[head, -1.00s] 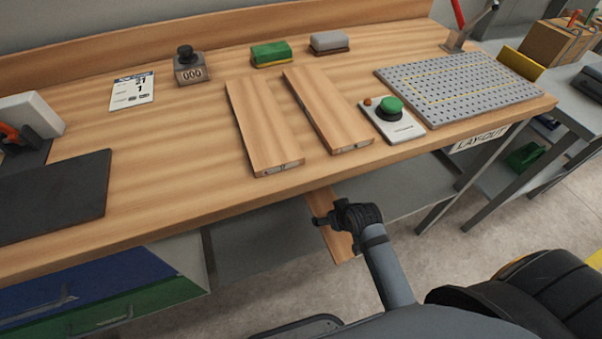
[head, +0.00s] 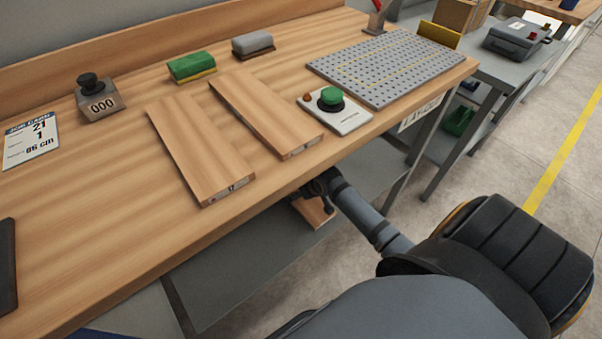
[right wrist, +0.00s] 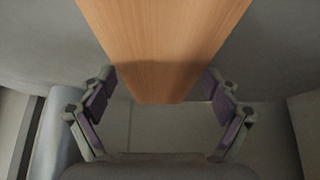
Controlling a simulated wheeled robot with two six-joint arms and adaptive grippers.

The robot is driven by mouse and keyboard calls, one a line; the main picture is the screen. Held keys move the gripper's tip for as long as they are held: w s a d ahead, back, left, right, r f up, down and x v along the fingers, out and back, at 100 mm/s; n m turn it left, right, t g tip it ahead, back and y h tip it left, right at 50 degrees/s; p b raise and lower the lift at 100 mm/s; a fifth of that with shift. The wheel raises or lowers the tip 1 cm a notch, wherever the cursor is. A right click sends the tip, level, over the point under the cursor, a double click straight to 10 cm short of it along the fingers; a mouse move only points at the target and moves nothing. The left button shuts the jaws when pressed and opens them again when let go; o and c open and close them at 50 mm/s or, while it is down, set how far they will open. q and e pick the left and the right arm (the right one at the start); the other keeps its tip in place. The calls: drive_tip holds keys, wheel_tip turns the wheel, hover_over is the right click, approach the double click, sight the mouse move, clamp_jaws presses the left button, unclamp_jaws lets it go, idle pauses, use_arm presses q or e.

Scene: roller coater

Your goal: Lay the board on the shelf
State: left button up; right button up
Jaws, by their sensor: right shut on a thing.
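The wooden board (head: 315,211) shows in the head view only as a short end below the bench's front edge; the bench top hides the rest. My right gripper (head: 318,187) is shut on this board, partly under the bench edge. In the right wrist view the board (right wrist: 165,45) runs away from between the fingers of my right gripper (right wrist: 161,88). The grey shelf (head: 235,265) lies under the bench top. I cannot tell whether the board touches it. My left gripper is not in view.
Two similar boards (head: 200,150) (head: 265,115) lie on the bench top (head: 100,225). A green-button box (head: 335,110), a perforated plate (head: 385,65), a counter (head: 100,97) and two blocks (head: 192,67) (head: 253,45) are also there. A bench leg (head: 422,135) stands right of my gripper.

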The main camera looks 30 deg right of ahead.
drive_tip(key=shift+w+d+f, duration=0.25)
drive_tip(key=shift+f, duration=0.1)
drive_tip(key=shift+w+d+f, duration=0.1)
drive_tip(key=shift+f, duration=0.15)
wheel_tip(320, 180, down, 3)
drive_tip(key=shift+r+b, duration=0.15)
drive_tip(key=shift+b, duration=0.6)
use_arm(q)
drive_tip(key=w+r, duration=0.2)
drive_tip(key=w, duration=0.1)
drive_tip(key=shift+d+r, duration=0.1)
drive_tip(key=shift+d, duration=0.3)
use_arm(e)
drive_tip(key=shift+f, duration=0.2)
drive_tip(key=shift+f, duration=0.1)
drive_tip(key=o, duration=1.1)
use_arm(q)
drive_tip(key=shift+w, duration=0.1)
use_arm(e)
drive_tip(key=shift+o, duration=0.2)
